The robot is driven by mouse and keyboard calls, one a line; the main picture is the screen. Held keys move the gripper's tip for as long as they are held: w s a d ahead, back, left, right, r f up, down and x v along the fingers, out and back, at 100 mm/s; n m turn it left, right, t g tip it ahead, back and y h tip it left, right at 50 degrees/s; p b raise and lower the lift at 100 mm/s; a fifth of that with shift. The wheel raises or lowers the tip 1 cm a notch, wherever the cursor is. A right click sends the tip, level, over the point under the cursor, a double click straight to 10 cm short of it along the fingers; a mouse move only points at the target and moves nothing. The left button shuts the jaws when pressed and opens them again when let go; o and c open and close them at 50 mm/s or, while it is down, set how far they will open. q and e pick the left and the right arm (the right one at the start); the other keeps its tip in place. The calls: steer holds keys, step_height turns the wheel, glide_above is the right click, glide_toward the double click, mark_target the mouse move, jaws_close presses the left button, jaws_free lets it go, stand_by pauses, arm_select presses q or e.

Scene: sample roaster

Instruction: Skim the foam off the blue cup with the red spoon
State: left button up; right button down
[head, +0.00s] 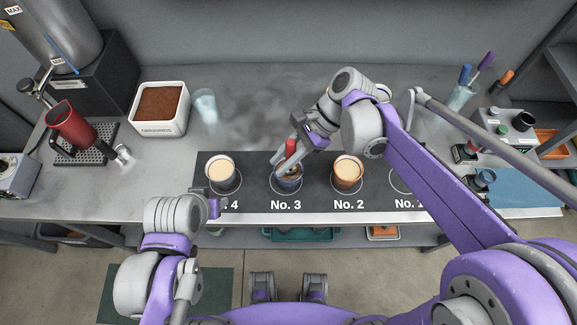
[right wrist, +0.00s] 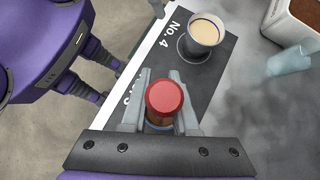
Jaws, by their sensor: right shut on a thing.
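The blue cup (head: 289,184) stands upright on the No. 3 spot of the dark mat (head: 320,202). Its inside looks brown where it shows; the gripper and spoon partly hide it. My right gripper (head: 289,158) is shut on the red spoon (head: 291,148), directly above the cup. In the right wrist view, the spoon's round red end (right wrist: 164,98) sits between the fingers, and a sliver of the cup's blue rim (right wrist: 160,127) shows below. The spoon's lower end is hidden. My left gripper (head: 212,205) is near the counter's front edge, by No. 4; its jaws are unclear.
A dark cup (head: 222,184) with pale foam stands on No. 4, an orange-brown cup (head: 347,183) on No. 2. The No. 1 ring is empty. A white tub of brown grounds (head: 160,125) and a glass (head: 206,106) stand behind left.

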arm_select(q)
steer(key=shift+w+r+p, duration=0.2)
steer(key=shift+r+p, duration=0.3)
steer(key=shift+r, duration=0.15)
steer(key=shift+w+r+p, duration=0.2)
steer(key=shift+r+p, duration=0.3)
steer(key=shift+r, duration=0.1)
arm_select(e)
steer(key=shift+w+a+r, duration=0.1)
steer(key=shift+w+r, duration=0.1)
steer(key=shift+r, duration=0.45)
steer(key=shift+w+a+r, duration=0.1)
steer(key=shift+w+r, duration=0.15)
steer(key=shift+r, duration=0.45)
steer(key=shift+w+a+r, duration=0.1)
steer(key=shift+w+r, duration=0.1)
steer(key=shift+r, duration=0.45)
arm_select(q)
steer(key=r+p, duration=0.1)
steer(key=w+r+p, duration=0.1)
steer(key=shift+r, duration=0.35)
arm_select(e)
step_height(320, 180, up, 4)
arm_select(q)
steer(key=shift+s, duration=0.1)
arm_select(e)
steer(key=shift+s, duration=0.1)
